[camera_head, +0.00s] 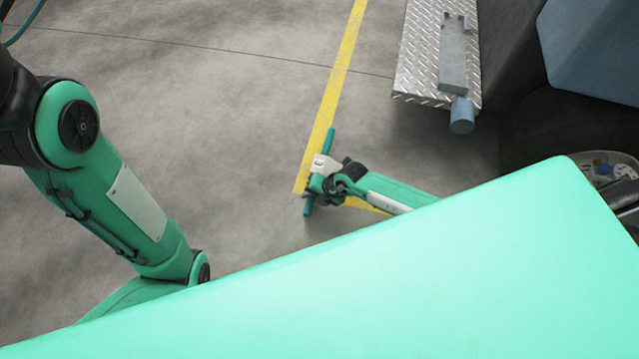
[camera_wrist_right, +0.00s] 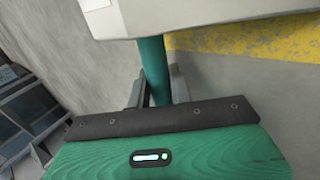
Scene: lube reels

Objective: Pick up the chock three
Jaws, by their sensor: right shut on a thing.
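Chock three (camera_head: 321,162) is a pale block with a dark mark like a 3 on it and a teal bar through it, in the middle of the head view. In the right wrist view the pale block (camera_wrist_right: 210,16) fills the top, with the teal bar (camera_wrist_right: 154,68) running down from it. My right gripper (camera_head: 326,182) is shut on chock three, with the bar between its dark fingers in the wrist view.
A yellow line (camera_head: 343,75) runs along the grey concrete floor (camera_head: 210,90). At the upper right a diamond-plate step (camera_head: 416,50) carries a grey bracket (camera_head: 453,60) with a blue cylinder (camera_head: 462,115) at its end. The floor left of the line is clear.

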